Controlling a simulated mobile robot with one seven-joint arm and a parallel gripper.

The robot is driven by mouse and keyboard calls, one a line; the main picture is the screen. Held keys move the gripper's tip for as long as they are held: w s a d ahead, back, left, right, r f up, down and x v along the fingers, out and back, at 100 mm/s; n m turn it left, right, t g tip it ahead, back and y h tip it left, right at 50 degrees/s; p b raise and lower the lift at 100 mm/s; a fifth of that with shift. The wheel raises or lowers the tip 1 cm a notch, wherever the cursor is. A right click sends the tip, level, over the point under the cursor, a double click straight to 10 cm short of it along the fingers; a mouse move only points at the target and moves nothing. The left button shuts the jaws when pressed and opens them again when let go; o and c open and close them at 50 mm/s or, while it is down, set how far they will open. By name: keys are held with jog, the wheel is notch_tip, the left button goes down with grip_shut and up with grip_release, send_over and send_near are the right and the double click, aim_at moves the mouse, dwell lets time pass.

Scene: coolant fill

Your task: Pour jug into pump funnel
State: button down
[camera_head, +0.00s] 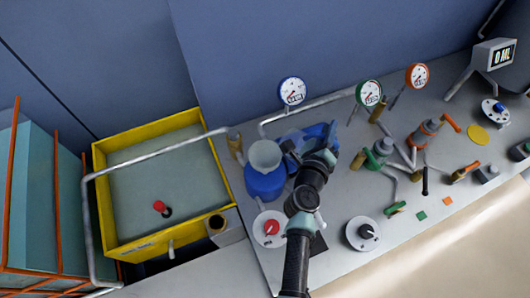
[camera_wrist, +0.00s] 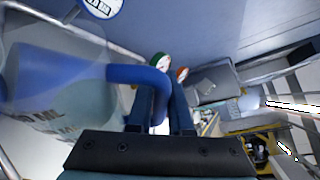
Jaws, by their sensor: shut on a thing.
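My gripper (camera_head: 308,150) is shut on the blue handle (camera_wrist: 138,74) of a clear jug (camera_wrist: 60,85). The jug has blue in it and printed ML marks on its wall. In the head view the jug (camera_head: 297,136) shows partly behind my gripper, just right of and behind the pump funnel. The grey, wide-mouthed funnel (camera_head: 265,154) sits on a round blue pump body (camera_head: 265,181). I cannot tell the jug's exact tilt or its height above the bench. No stream shows. In the wrist view my gripper's fingers (camera_wrist: 162,108) reach toward the handle.
A grey bench (camera_head: 340,225) carries a red dial (camera_head: 271,228), a black-knobbed dial (camera_head: 363,234) and several pipes and valves. Gauges stand behind, the nearest being blue-rimmed (camera_head: 292,91). A display (camera_head: 494,57) reads 0 ML. A yellow-rimmed tank (camera_head: 104,200) and a bent pipe stand left.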

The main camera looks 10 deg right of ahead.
jog(key=shift+w+a+r+n+h+b, duration=0.2)
jog(key=shift+a+r+n+h+b, duration=0.15)
jog(key=shift+a+r+n, duration=0.35)
jog(key=shift+w+a+r+n+h+b, duration=0.2)
jog(key=shift+a+r+n+b, duration=0.25)
jog(key=shift+r, duration=0.4)
dwell(2.0)
jog(key=shift+s+d, duration=0.1)
jog(key=shift+d, duration=0.05)
jog(key=d+f+m, duration=0.1)
jog(key=f+m+y+p, duration=0.1)
jog(key=s+d+f+m+p, duration=0.1)
jog(key=f, duration=0.1)
jog(key=shift+d, duration=0.35)
jog(key=shift+w+f+m+y, duration=0.1)
jog(key=shift+f+m+y, duration=0.15)
jog(key=shift+f+y, duration=0.1)
jog(key=shift+d+f+m, duration=0.25)
jog(key=shift+f+m, duration=0.05)
jog(key=shift+f, duration=0.15)
jog(key=s+d+f+m+y+b, duration=0.1)
jog(key=d+f+m+y, duration=0.3)
jog(key=f, duration=0.6)
jog(key=shift+s+d+f+m+t+b, duration=0.3)
jog(key=shift+s+d+m, duration=0.3)
jog(key=shift+d+m, duration=0.4)
jog(key=shift+a, duration=0.15)
dwell(0.6)
